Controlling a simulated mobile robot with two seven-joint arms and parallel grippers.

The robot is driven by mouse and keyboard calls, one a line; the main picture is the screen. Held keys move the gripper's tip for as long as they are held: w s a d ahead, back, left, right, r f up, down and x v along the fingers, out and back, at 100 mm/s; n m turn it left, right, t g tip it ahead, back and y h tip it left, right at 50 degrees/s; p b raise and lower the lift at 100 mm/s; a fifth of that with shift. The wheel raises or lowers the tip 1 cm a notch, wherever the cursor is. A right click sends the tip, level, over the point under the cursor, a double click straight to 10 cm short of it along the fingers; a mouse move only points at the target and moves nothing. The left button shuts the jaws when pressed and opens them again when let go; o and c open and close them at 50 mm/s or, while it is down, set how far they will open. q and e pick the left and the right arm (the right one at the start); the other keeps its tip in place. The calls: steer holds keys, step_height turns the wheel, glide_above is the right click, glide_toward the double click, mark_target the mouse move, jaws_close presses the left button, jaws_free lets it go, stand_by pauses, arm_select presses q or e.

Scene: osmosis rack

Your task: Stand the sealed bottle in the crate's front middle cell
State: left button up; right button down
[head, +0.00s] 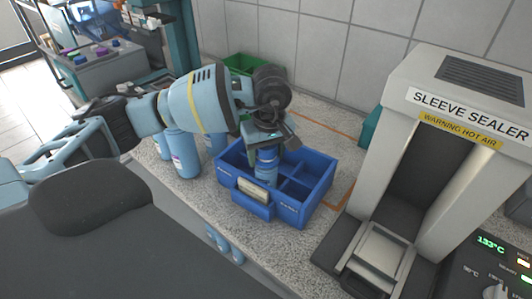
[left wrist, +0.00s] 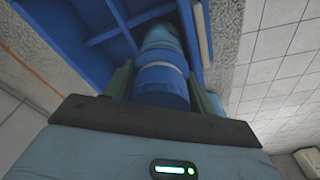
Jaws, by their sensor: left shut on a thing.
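The sealed bottle (head: 266,168) is blue and stands roughly upright within the blue crate (head: 318,193), behind the crate's front label. The cell it is in, and whether its base touches the crate floor, cannot be told. My left gripper (head: 268,146) is above the crate, shut on the bottle's upper part. In the left wrist view, the bottle's blue cap and pale neck band (left wrist: 162,78) show between the two fingers, with the crate's dividers (left wrist: 105,37) beside it. My right gripper is not in view.
Several blue bottles (head: 185,158) stand on the counter just left of the crate. A green bin (head: 240,63) is behind my left arm. The sleeve sealer (head: 450,110) stands to the right, with a strip of speckled counter (head: 325,235) between it and the crate.

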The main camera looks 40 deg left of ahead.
arm_select(q)
steer(key=shift+f, duration=0.1)
steer(key=o, duration=1.5)
steer(key=shift+o, duration=0.2)
steer(key=r, duration=0.7)
steer(key=d+r, duration=0.1)
steer(key=r, duration=0.3)
steer(key=shift+s+d, duration=0.1)
steer(key=shift+s, duration=0.2)
steer(key=shift+s+r, duration=0.1)
steer(key=shift+r, duration=0.45)
